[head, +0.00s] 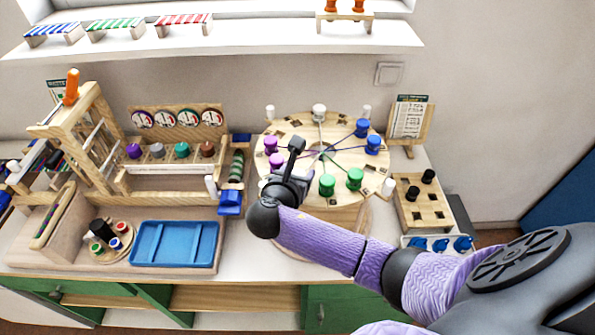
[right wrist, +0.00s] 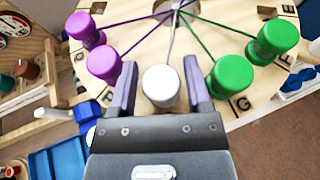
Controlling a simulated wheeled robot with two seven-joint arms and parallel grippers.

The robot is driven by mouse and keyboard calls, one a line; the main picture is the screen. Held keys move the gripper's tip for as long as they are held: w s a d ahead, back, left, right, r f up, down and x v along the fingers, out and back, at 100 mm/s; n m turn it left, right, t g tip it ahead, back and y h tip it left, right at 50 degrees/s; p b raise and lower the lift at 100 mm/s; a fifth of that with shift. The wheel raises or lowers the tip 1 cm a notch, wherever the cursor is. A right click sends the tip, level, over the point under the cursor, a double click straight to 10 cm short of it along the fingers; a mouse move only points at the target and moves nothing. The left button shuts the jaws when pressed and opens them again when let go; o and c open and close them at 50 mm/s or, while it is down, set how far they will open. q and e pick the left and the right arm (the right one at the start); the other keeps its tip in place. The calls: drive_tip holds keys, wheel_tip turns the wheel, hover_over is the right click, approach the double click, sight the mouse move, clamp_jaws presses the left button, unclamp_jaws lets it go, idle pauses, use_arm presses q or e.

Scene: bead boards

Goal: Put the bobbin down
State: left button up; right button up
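The white bobbin (right wrist: 161,86) stands between the two fingers of my right gripper (right wrist: 161,80), with a visible gap on each side. A pale thread runs from it toward the board's centre. The gripper is open around it and low over the near side of the round wooden board (head: 292,128). My left gripper is not in view.
Blue bobbins (head: 373,144) and another white bobbin (head: 319,112) stand on the board's far side. White pegs (head: 388,187) surround it. A blue tray (head: 175,245) and wooden frame (head: 90,135) are at left; a block with black knobs (head: 422,212) is at right.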

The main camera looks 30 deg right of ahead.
drive_tip(key=shift+r, duration=0.2)
drive_tip(key=p+v, duration=0.3)
drive_tip(key=v, duration=0.9)
drive_tip(key=s+f+m+g+y, duration=0.2)
drive_tip(key=s+f+m+y, duration=0.1)
drive_tip(key=f, duration=0.8)
drive_tip(key=s+f+m+g+y, duration=0.2)
drive_tip(key=s+f+m, duration=0.1)
drive_tip(key=f, duration=0.7)
drive_tip(key=s+f+m+g+y, duration=0.1)
drive_tip(key=s+f+m+y, duration=0.1)
drive_tip(key=s+f+m, duration=0.5)
drive_tip(key=s+f+m+g+y, duration=0.2)
drive_tip(key=s+f+m, duration=0.4)
drive_tip(key=s, duration=1.1)
drive_tip(key=d+m+y, duration=0.1)
drive_tip(key=m, duration=0.3)
drive_tip(key=shift+f+m+g, duration=0.3)
drive_tip(key=shift+f, duration=0.1)
